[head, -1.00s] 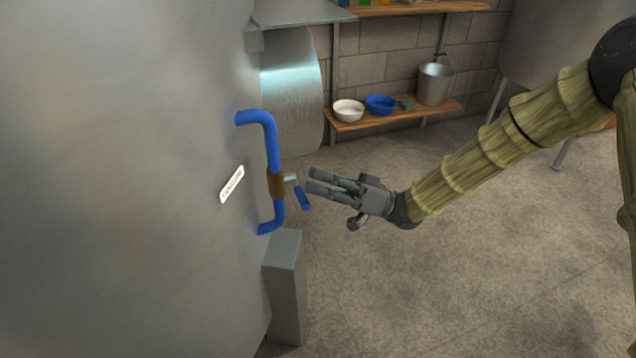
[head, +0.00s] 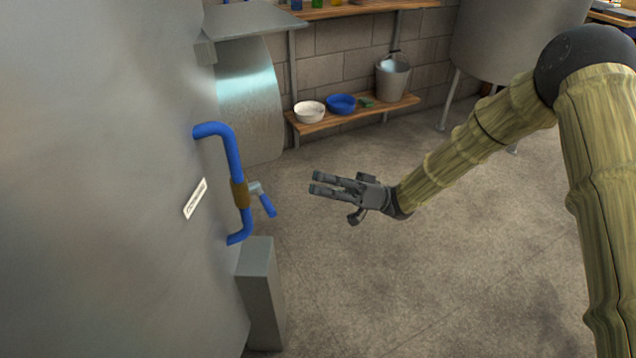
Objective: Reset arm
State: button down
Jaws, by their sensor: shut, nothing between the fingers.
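My gripper (head: 318,183) is in the middle of the head view, shut and empty, with its fingers pointing left. My arm reaches to it from the right in a sleeve of yellow-green segments. The gripper is in the air over the floor, to the right of a blue door handle (head: 234,160) with a brown band. A clear gap lies between the fingertips and the handle. The handle is on a large grey metal door (head: 100,180) with a small white label (head: 195,199). A small blue-gripped lever (head: 266,204) sticks out beside the handle.
A grey block-shaped post (head: 260,290) stands below the handle. A low wooden shelf (head: 350,119) at the back wall bears a white bowl (head: 309,112), a blue bowl (head: 341,104) and a metal bucket (head: 392,78). A grey tank (head: 510,40) stands at back right. The floor (head: 400,290) around my gripper is clear.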

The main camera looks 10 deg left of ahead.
dwell(0.3)
jog(key=d+f+m+t+h, duration=0.4)
jog(key=f+m+t, duration=0.4)
jog(key=f, duration=0.5)
jog(key=d+f+m+t+h, duration=0.45)
jog(key=f+t, duration=0.45)
jog(key=f, duration=0.4)
jog(key=s+d+f+m+h, duration=0.3)
jog(key=s+d+f+h, duration=0.2)
jog(key=s+d+f, duration=0.3)
jog(key=s+d+f+m+g+h, duration=0.1)
jog(key=s+d+f+g+h, duration=0.25)
jog(key=s+d, duration=0.75)
jog(key=s+d+f+m+g+h, duration=0.1)
jog(key=s+d+f+g+h, duration=0.25)
jog(key=s+d, duration=0.75)
jog(key=s+a+r+p, duration=0.2)
jog(key=a+r+p, duration=0.1)
jog(key=r+p, duration=1.3)
jog(key=shift+a+r+h, duration=0.15)
jog(key=shift+r+h, duration=0.05)
jog(key=shift+h, duration=0.15)
